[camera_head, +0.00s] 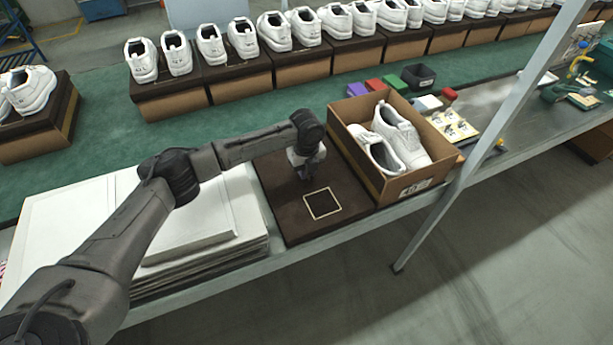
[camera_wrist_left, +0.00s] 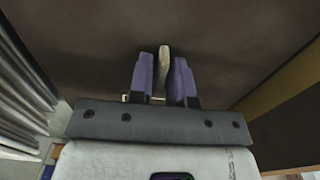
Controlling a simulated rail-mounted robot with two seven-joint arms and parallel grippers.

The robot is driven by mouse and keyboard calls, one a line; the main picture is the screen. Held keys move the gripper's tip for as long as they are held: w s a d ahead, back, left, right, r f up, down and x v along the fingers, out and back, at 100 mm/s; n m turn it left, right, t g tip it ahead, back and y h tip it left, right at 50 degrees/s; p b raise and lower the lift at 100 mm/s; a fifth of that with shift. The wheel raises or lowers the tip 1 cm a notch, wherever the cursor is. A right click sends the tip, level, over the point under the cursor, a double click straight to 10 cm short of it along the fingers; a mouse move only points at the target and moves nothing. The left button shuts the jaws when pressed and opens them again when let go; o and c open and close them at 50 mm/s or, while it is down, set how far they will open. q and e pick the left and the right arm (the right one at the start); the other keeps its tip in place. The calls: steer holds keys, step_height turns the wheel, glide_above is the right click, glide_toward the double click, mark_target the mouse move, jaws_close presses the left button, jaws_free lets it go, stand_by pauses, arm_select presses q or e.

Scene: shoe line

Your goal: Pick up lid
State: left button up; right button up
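The lid (camera_head: 285,222) is a flat dark brown panel with a pale square outline on it. It lies on the bench between the white stack and the open shoe box. In the left wrist view the brown lid surface (camera_wrist_left: 225,45) fills the background. My left gripper (camera_head: 306,178) points down over the lid, just behind the outline. In the left wrist view its two purple fingers (camera_wrist_left: 165,75) stand a small gap apart, with a narrow beige strip (camera_wrist_left: 164,62) between them. I cannot tell whether they grip the strip or whether it belongs to the lid.
The open box (camera_head: 441,172) with white shoes (camera_head: 405,140) stands close on the lid's right. Stacked white panels (camera_head: 195,235) lie on the left. Small coloured blocks (camera_head: 375,86) lie behind the box. A metal post (camera_head: 500,110) rises on the right. White shoes on boxes line the back.

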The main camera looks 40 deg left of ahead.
arm_select(q)
jaws_close()
steer(key=shift+r, duration=0.1)
steer(key=shift+r, duration=0.3)
step_height(320, 180, up, 17)
steer(key=p, duration=0.5)
steer(key=shift+r, duration=0.15)
steer(key=shift+c, duration=1.1)
jaws_free()
jaws_close()
